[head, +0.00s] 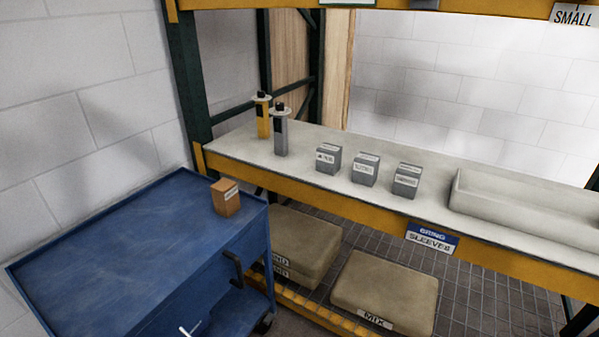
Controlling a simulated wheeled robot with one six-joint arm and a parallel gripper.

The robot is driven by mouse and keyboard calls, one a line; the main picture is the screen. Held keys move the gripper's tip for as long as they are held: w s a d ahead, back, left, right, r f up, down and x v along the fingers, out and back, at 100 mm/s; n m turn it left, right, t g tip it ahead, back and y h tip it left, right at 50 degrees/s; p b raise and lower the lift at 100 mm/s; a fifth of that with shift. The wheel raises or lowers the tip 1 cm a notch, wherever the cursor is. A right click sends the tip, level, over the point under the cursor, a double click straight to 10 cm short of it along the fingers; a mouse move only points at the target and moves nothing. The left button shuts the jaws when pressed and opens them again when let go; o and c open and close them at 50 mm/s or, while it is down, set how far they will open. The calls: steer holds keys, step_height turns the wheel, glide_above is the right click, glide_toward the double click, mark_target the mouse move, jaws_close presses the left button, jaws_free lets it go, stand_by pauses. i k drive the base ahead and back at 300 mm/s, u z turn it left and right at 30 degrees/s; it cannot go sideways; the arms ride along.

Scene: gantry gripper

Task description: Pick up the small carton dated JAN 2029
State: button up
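Three small grey cartons stand in a row on the pale shelf: a left one (328,159), a middle one (366,169) and a right one (407,181). Each has a white label on its front, too small to read, so I cannot tell which is dated JAN 2029. A small orange-brown carton (226,197) with a pale label stands on the blue cart (110,250), near its back right corner. Its label is also unreadable. My gripper is not in view.
A yellow holder (262,116) and a grey one (281,132) stand upright left of the cartons. A pale open tray (520,215) lies to the right. The shelf's yellow front beam (330,208) carries a "SLEEVES" sign (432,238). Beige sacks (385,290) lie below.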

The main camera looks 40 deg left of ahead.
mark_target(225, 192)
steer(key=u, duration=2.35)
steer(key=i, duration=1.3)
steer(key=u, duration=0.25)
